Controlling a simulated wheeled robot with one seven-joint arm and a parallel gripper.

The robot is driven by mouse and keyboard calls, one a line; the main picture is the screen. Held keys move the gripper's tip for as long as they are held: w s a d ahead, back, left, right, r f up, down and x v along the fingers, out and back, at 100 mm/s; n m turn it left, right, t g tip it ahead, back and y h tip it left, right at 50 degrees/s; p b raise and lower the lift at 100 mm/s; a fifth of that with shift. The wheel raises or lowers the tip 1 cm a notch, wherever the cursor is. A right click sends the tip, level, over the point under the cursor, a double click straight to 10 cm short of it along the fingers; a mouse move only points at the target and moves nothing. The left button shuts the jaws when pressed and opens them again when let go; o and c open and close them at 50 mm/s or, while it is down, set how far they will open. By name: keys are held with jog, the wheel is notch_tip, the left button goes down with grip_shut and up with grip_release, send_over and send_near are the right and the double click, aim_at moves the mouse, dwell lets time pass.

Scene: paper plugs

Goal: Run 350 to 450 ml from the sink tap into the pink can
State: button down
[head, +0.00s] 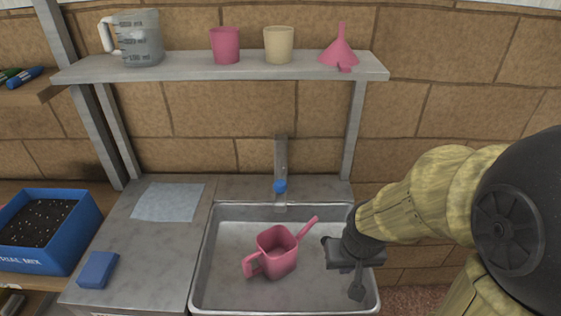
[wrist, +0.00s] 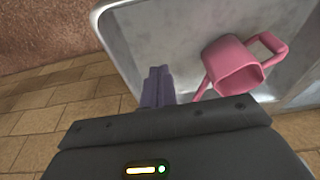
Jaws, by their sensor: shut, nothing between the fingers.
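The pink can (head: 277,252) stands upright in the metal sink (head: 212,287), its spout pointing up to the right and its handle to the lower left. It also shows in the wrist view (wrist: 236,66). The tap (head: 281,155) with a blue part (head: 280,187) is at the back of the sink, above and behind the can. No water stream is visible. My gripper (head: 356,291) is shut and empty over the right side of the sink, apart from the can. Its fingers show in the wrist view (wrist: 158,85).
A shelf (head: 200,67) above holds a measuring jug (head: 141,40), a pink cup (head: 225,45), a beige cup (head: 278,44) and a pink funnel (head: 340,50). On the left are a blue sponge (head: 98,269), a cloth (head: 168,201) and a blue soil box (head: 42,262).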

jog(key=w+a+r+p, duration=0.4)
jog(key=r+p, duration=0.4)
jog(key=r, duration=0.2)
jog(key=w+a+r+p, duration=0.4)
jog(key=r+p, duration=0.5)
jog(key=r, duration=0.1)
jog(key=w+a+r+m+p, duration=0.1)
jog(key=w+a+r+p, duration=0.3)
jog(key=r+p, duration=0.5)
notch_tip(320, 180, up, 2)
jog(key=shift+w+r+y, duration=0.1)
jog(key=shift+w+y, duration=0.1)
jog(key=shift+y, duration=0.2)
jog(key=shift+a, duration=0.1)
